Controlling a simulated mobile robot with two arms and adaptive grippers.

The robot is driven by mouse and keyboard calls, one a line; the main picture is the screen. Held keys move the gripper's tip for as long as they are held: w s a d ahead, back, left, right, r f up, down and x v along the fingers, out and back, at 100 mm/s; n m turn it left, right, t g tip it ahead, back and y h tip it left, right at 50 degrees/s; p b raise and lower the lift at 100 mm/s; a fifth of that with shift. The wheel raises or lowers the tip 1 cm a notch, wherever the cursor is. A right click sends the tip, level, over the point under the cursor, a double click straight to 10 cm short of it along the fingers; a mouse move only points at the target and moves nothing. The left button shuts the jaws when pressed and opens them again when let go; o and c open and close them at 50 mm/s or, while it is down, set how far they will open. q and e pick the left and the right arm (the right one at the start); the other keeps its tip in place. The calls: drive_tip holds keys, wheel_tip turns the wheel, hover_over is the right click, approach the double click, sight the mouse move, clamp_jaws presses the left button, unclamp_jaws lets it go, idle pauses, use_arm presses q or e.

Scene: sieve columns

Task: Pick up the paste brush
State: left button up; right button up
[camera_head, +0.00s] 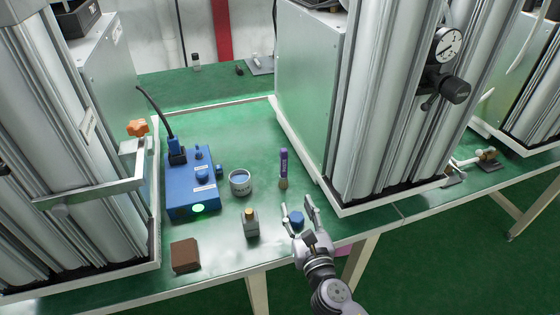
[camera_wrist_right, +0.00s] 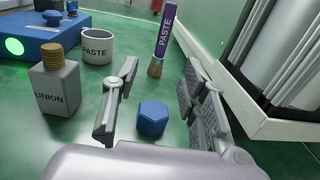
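The paste brush (camera_head: 284,168) has a purple handle and tan bristles. My left gripper is not in view.
A PASTE pot (camera_head: 240,183), a UNION bottle (camera_head: 250,223), a blue box with a green light (camera_head: 191,187) and a brown block (camera_head: 185,256) stand left of the brush. The right machine's white base edge (camera_head: 312,172) runs close to the brush's right. Some bare table lies behind it.

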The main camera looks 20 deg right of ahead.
approach(285, 167)
drive_tip(key=shift+w+a+r+p, duration=0.15)
drive_tip(key=shift+w+a+p, duration=0.15)
drive_tip(key=shift+w, duration=0.2)
drive_tip(key=w, duration=0.4)
drive_tip(key=shift+w+d, duration=0.15)
drive_tip(key=shift+w, duration=0.45)
drive_tip(key=w, duration=0.4)
drive_tip(key=shift+w+d, duration=0.2)
drive_tip(key=shift+d, duration=0.2)
drive_tip(key=shift+w, duration=0.25)
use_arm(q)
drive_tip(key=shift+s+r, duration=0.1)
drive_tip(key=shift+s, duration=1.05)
use_arm(e)
clamp_jaws()
